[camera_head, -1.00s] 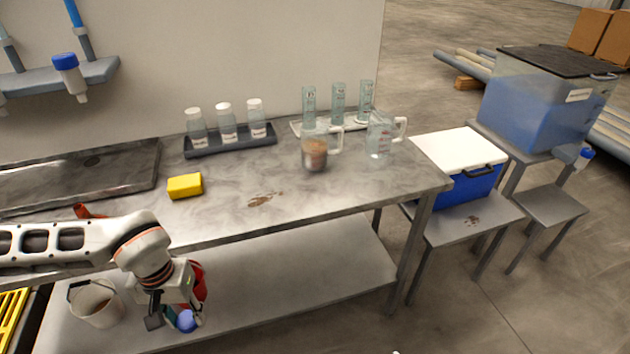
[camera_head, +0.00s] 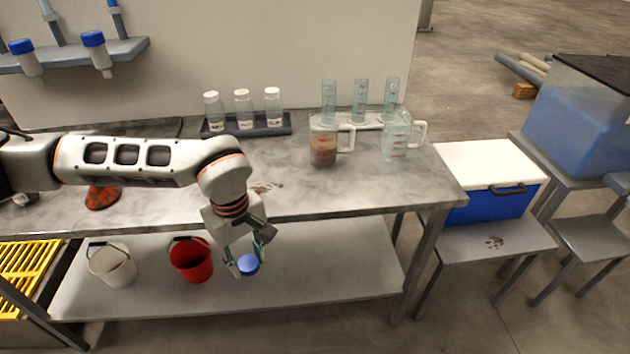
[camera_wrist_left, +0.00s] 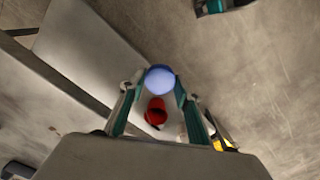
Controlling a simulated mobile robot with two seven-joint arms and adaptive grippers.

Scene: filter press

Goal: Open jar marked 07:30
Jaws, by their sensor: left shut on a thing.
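Three clear jars with white lids (camera_head: 243,109) stand upright in a black rack (camera_head: 272,128) at the back of the table. Their labels are too small to read. My left gripper (camera_head: 248,256) is in front of the table, low before the lower shelf, and away from the jars. It is shut on a blue-capped piece (camera_head: 249,265), which shows as a round blue top between the fingers in the left wrist view (camera_wrist_left: 159,79). The rest of that piece is hidden. My right gripper does not show in the head view.
A jug with brown contents (camera_head: 323,150), an empty jug (camera_head: 396,140) and tall cylinders (camera_head: 360,101) stand right of the jars. A red bucket (camera_head: 192,262) and a white bucket (camera_head: 113,265) stand on the lower shelf (camera_head: 330,270). A blue cooler (camera_head: 487,200) is at right.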

